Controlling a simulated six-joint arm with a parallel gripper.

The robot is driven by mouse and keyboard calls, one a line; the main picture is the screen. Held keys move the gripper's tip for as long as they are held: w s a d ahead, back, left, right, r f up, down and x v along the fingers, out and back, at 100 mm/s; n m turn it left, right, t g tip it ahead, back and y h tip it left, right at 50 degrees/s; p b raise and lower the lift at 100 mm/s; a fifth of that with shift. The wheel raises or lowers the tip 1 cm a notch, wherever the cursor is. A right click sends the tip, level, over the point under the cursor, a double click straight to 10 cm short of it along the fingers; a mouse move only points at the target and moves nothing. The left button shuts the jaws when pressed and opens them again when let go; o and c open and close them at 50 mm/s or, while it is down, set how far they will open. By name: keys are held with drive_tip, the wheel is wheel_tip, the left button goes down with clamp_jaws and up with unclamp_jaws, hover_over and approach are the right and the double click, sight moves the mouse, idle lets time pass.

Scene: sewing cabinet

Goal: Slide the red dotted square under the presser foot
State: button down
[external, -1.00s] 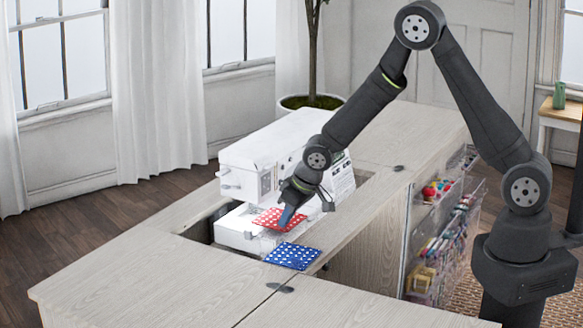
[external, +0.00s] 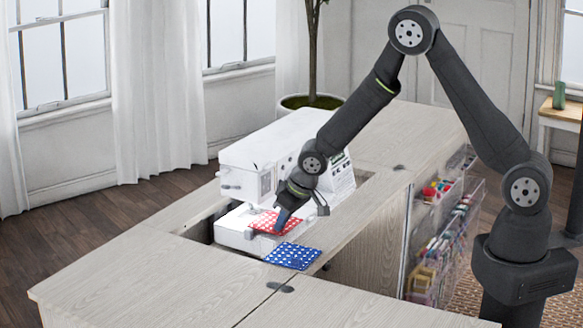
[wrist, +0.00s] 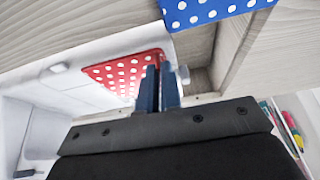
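The red dotted square (external: 270,222) lies flat on the white sewing machine's bed (external: 232,228), under the overhanging head (external: 247,160). My gripper (external: 280,220) is at the right edge of the square. In the wrist view the blue fingers of my gripper (wrist: 159,80) are close together, and the edge of the red dotted square (wrist: 118,72) runs in between them, so it looks shut on that edge. The presser foot is too small to make out in the external view, so I cannot tell whether the square is beneath it.
A blue dotted square (external: 292,256) lies on the wooden cabinet top (external: 150,262), just in front of the machine bed. A sunken opening surrounds the machine. Clear shelves of sewing supplies (external: 440,235) hang on the cabinet's right side. The front cabinet top is clear.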

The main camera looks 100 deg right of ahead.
sight(264, 229)
drive_tip(key=shift+w+d+f, duration=0.15)
drive_tip(key=shift+f, duration=0.15)
idle(0.4)
drive_tip(key=shift+w+d, duration=0.1)
drive_tip(key=shift+w+d, duration=0.6)
drive_tip(key=shift+w+d, duration=0.1)
idle(0.6)
drive_tip(key=shift+w+d, duration=0.45)
idle(0.4)
drive_tip(key=c, duration=1.5)
unclamp_jaws()
drive_tip(key=shift+c, duration=0.2)
